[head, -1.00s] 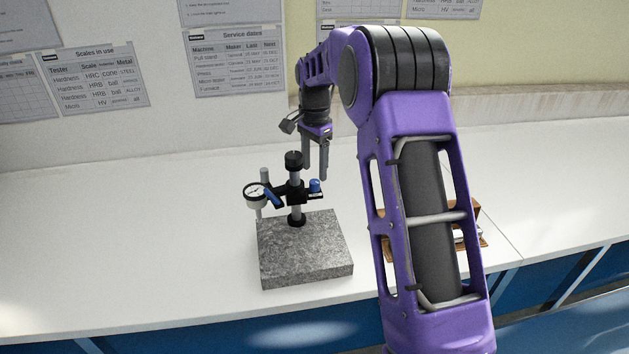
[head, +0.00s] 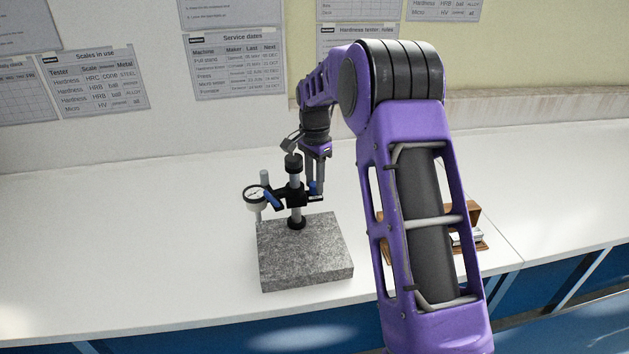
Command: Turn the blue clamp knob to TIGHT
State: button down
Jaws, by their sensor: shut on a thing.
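The blue clamp knob (head: 313,187) sits at the right end of the black cross clamp (head: 297,196) on the upright post of a gauge stand. It is mostly hidden by my gripper's fingers. My gripper (head: 315,190) points down from above and is shut on the knob, one finger on each side. No TIGHT marking or pointer on the knob can be read at this size.
A round dial gauge (head: 254,196) and a blue lever (head: 271,199) are on the clamp's left side. The post has a black top cap (head: 293,163) close to my gripper. A granite base (head: 305,258) carries the stand. A wooden box (head: 474,212) stands at right. The white bench (head: 130,240) is clear at left.

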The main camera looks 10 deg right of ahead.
aim_at(314, 183)
jog(key=shift+m, duration=0.3)
jog(key=m+p, duration=0.1)
jog(key=m, duration=0.1)
jog(key=shift+r+m, duration=0.1)
jog(key=shift+m, duration=0.2)
jog(key=shift+m+p, duration=1.05)
jog(key=shift+m, duration=0.95)
jog(key=c, duration=0.6)
grip_release()
notch_tip(314, 183, up, 17)
jog(key=shift+r+p, duration=0.15)
jog(key=shift+p, duration=0.3)
